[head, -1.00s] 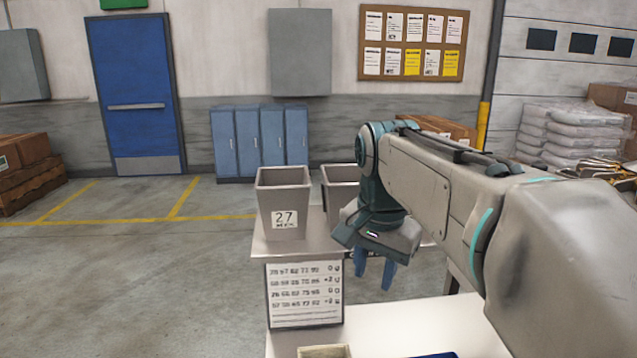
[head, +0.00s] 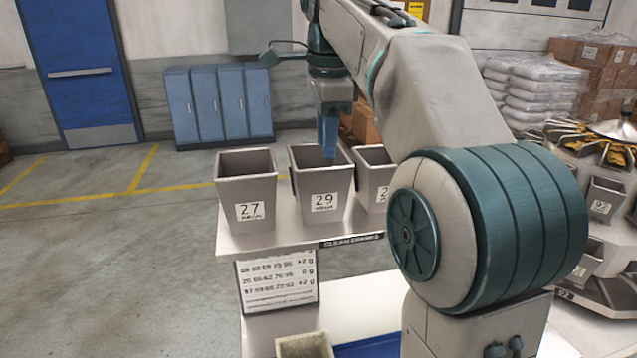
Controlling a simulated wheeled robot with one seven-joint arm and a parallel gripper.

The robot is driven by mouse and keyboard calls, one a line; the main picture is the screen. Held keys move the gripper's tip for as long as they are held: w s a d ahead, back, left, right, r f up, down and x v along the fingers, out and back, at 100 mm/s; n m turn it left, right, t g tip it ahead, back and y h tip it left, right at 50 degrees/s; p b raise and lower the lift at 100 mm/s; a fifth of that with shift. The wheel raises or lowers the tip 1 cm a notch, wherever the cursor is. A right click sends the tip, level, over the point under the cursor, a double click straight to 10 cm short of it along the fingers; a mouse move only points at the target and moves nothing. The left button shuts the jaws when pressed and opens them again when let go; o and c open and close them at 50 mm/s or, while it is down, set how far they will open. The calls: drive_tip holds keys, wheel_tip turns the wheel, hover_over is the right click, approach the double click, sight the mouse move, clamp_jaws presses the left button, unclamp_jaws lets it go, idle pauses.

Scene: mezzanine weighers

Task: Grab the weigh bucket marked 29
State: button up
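The weigh bucket marked 29 (head: 322,203) is a grey, open-topped tapered metal bucket. It stands upright on a pale shelf (head: 270,240), in the middle of a row. My gripper (head: 330,150) points down at the bucket's right side, its blue fingers overlapping the rim and mouth in the picture. Only one finger shows clearly, so the gap between the fingers is hidden. I cannot tell whether the fingers touch the bucket wall.
A bucket marked 27 (head: 249,200) stands close on the left. Another bucket (head: 374,185) stands close on the right, its number partly hidden. A printed sheet (head: 277,280) hangs below the shelf. A small open box (head: 304,346) is at the bottom. A bucket-ringed machine (head: 600,250) stands right.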

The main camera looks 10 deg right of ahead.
sight(324, 198)
drive_tip(key=shift+w+f, duration=0.2)
drive_tip(key=shift+f, duration=2.3)
drive_tip(key=shift+w+f, duration=0.15)
drive_tip(key=shift+f, duration=2.3)
drive_tip(key=shift+f, duration=0.25)
clamp_jaws()
